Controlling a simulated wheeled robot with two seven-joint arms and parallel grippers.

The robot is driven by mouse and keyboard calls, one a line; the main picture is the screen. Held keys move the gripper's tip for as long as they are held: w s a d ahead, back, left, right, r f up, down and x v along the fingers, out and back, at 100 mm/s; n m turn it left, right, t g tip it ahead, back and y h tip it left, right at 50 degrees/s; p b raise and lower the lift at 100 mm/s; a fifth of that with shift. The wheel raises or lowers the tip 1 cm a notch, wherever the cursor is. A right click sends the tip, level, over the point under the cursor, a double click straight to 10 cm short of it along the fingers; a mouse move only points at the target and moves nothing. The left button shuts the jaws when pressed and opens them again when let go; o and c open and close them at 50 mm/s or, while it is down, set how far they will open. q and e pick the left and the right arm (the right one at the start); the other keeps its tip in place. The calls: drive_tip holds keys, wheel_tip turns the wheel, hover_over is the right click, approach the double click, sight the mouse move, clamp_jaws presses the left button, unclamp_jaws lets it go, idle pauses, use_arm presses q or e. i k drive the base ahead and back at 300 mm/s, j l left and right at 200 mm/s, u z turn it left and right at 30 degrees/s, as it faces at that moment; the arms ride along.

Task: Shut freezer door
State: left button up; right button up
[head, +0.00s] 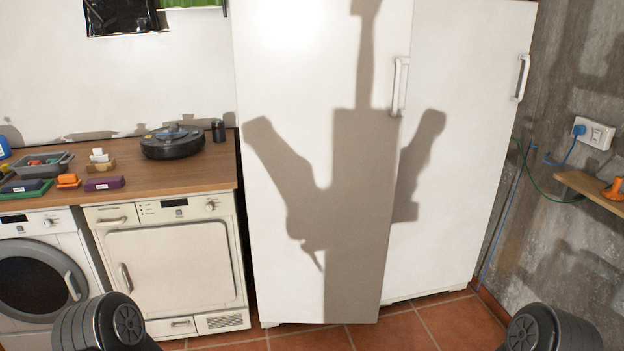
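Two tall white doors stand side by side; the frames do not tell which one is the freezer's. The left white door (285,90) has a vertical handle (400,86) near its right edge. Its right edge appears to stand forward of its neighbour, so it looks slightly ajar. The right white door (465,120) has a handle (522,78) at its upper right and looks flush. Dark round parts of my arms show at the lower left and lower right corners. Both of my grippers are out of view. My shadow falls across both doors.
A wooden counter (190,178) with a black robot vacuum (172,141) and small boxes stands left, above a washing machine (35,275) and a dryer (170,265). A concrete wall with a socket (595,133) and shelf (590,188) bounds the right. Tiled floor (395,333) shows in front.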

sight(321, 84)
drive_tip(key=i+u, duration=0.15)
drive_tip(key=i, duration=0.3)
drive_tip(key=i+l+u, duration=0.1)
drive_tip(key=i, duration=0.35)
drive_tip(key=i+l+u, duration=0.15)
drive_tip(key=i, duration=0.3)
drive_tip(key=i+l+u, duration=0.15)
drive_tip(key=i, duration=0.3)
